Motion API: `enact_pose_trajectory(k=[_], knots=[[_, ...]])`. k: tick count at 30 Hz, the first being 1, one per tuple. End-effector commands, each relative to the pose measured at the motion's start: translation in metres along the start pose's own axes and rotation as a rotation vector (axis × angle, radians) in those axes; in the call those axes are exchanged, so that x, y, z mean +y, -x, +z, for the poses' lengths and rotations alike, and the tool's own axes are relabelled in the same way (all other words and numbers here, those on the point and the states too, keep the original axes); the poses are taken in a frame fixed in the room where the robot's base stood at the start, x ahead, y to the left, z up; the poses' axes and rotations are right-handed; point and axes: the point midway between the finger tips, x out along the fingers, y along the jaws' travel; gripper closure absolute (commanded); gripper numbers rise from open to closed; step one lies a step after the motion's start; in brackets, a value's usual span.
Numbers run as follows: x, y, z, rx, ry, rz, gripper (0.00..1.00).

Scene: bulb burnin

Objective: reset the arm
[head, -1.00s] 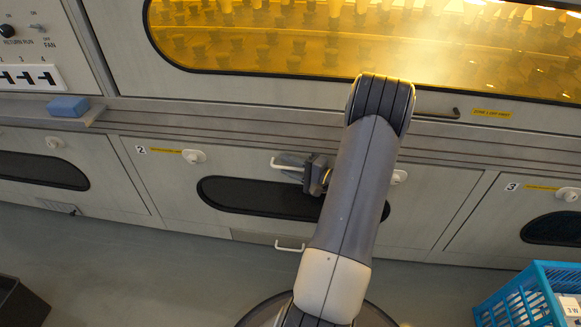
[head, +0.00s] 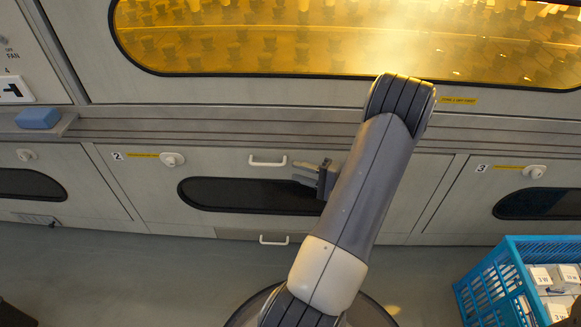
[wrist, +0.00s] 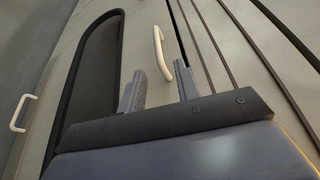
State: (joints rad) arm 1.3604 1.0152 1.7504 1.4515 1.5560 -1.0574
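My gripper (head: 302,173) is in front of the door marked 2 (head: 230,165), to the right of that door's upper white handle (head: 267,161). In the wrist view its two fingers (wrist: 160,88) stand apart with nothing between them, and the same handle (wrist: 162,55) shows beyond them. The gripper does not appear to touch the handle. My arm runs from the bottom of the head view up to a bent elbow and hides part of the panel behind it.
A blue crate (head: 490,290) with white boxes stands on the floor at right. A blue block (head: 38,118) sits on a small shelf at left. A lower white handle (head: 273,240) is below door 2. Amber window (head: 330,40) lies above the ledge. Floor at lower left is mostly clear.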

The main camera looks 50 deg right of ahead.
Motion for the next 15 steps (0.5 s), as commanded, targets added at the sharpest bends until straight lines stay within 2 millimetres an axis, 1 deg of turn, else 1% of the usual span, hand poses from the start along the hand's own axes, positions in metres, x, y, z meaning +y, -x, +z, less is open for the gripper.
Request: enact_pose_trajectory(k=[3,10,15], knots=[[0.0001,0.0036,0.0001,-0.001,0.0,0.0,0.68],[0.0003,0.0037,0.0001,-0.001,0.0,0.0,0.68],[0.0007,-0.0011,0.0002,-0.002,0.001,0.0,0.68]])
